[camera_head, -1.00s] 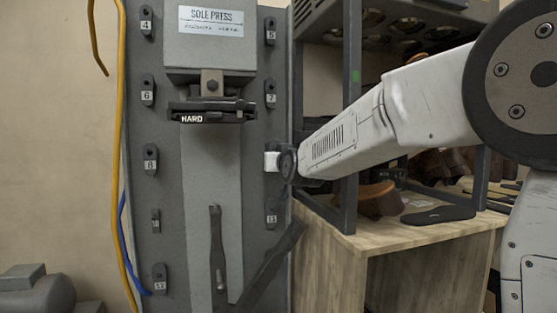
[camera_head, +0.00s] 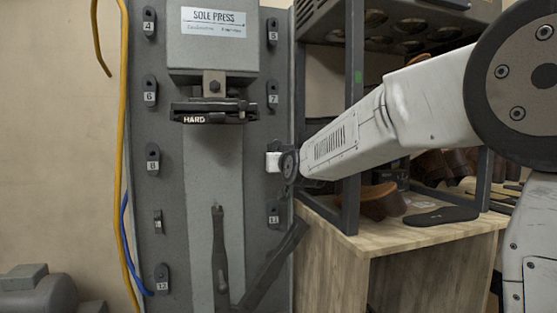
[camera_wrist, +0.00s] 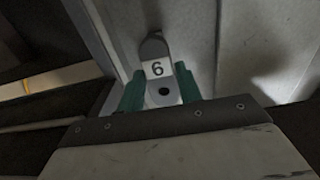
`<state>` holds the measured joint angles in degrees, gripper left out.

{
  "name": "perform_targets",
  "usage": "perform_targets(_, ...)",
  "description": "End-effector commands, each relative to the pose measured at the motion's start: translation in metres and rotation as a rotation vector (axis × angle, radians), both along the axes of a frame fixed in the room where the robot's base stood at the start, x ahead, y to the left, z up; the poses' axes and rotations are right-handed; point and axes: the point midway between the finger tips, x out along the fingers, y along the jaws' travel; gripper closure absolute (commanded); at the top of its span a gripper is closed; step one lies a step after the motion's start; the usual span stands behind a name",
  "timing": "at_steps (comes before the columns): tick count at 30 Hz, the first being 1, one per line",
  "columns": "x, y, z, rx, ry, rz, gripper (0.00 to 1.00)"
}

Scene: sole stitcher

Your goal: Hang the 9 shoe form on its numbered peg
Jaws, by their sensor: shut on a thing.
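My gripper (camera_wrist: 160,85) shows in the wrist view as two green fingers, shut on a small dark form (camera_wrist: 153,46) with a rounded end, a white number tag and a dark hole. The tag reads like a 6 in this view, which is a 9 if the view is upside down. In the head view my gripper (camera_head: 273,162) is at the right edge of the grey press panel (camera_head: 142,210), between the tags 7 and 11. I cannot tell whether the form touches the panel or a peg.
Similar numbered pieces, such as 7 (camera_head: 272,95), 11 (camera_head: 273,213) and 8 (camera_head: 153,160), line both panel sides. A press head (camera_head: 212,112) marked HARD juts out mid-panel. A rack post (camera_head: 353,110) and wooden bench (camera_head: 420,232) stand close on the right.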

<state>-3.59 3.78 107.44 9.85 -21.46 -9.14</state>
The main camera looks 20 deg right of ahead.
Motion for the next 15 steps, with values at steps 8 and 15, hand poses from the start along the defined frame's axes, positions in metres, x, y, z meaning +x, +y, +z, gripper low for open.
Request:
perform_targets(8,0.0014,0.0000,0.0013,0.000,-0.003,0.000,1.00)
perform_targets(15,0.0070,0.0000,0.0017,0.000,-0.003,0.000,1.00)
